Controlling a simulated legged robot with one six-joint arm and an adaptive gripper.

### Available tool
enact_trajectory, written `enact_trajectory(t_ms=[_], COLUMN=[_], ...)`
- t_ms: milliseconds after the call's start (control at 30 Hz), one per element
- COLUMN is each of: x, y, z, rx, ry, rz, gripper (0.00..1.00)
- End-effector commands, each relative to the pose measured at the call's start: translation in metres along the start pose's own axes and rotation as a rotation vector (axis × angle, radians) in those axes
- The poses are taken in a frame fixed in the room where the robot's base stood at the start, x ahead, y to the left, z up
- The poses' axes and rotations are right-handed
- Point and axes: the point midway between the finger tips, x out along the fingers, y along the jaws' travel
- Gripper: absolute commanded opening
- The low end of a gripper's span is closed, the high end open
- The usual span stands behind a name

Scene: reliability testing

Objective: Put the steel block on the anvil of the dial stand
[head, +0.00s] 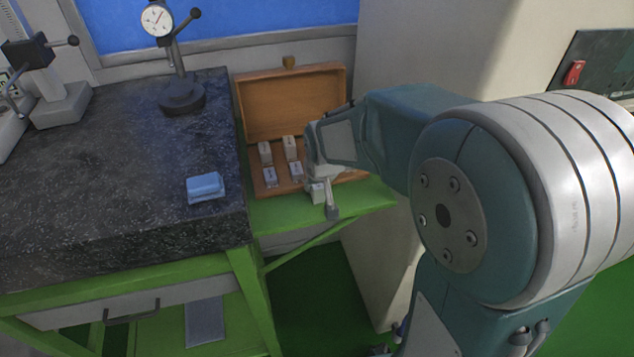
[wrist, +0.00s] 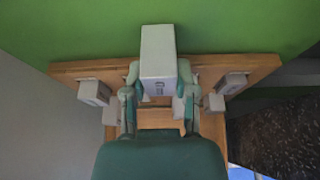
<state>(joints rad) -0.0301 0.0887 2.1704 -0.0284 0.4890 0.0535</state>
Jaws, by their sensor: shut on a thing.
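My gripper (head: 325,190) is at the front right of the open wooden box. It is shut on a pale grey steel block (head: 318,191). In the wrist view the block (wrist: 158,55) sits between the two fingers of my gripper (wrist: 158,78), with a small mark on its face. The dial stand (head: 180,92) stands at the back of the dark granite table, with a white dial on its column and a dark round base. Its anvil cannot be told apart clearly from the base.
The wooden box (head: 252,110) with lid up holds several other blocks (head: 270,176) and sits on a green shelf (head: 285,215). The granite table (head: 110,170) bears a blue block-shaped item (head: 205,187) near its front edge. Another grey stand (head: 60,107) is at the left. The granite's middle is clear.

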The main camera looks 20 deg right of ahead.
Motion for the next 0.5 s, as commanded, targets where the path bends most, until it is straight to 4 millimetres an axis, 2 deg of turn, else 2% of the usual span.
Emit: enact_trajectory(t_ms=[200,233,267,300,500], x=[0.0015,0.0016,0.0015,0.0014,0.0013], y=[0.0,0.0,0.0,0.0,0.0], z=[0.0004,0.0008,0.0008,0.0008,0.0007], rx=[0.0,0.0,0.0,0.0,0.0], ry=[0.001,0.0,0.0,0.0,0.0], rz=[0.0,0.0,0.0,0.0,0.0], gripper=[0.0,0.5,0.63,0.71,0.71])
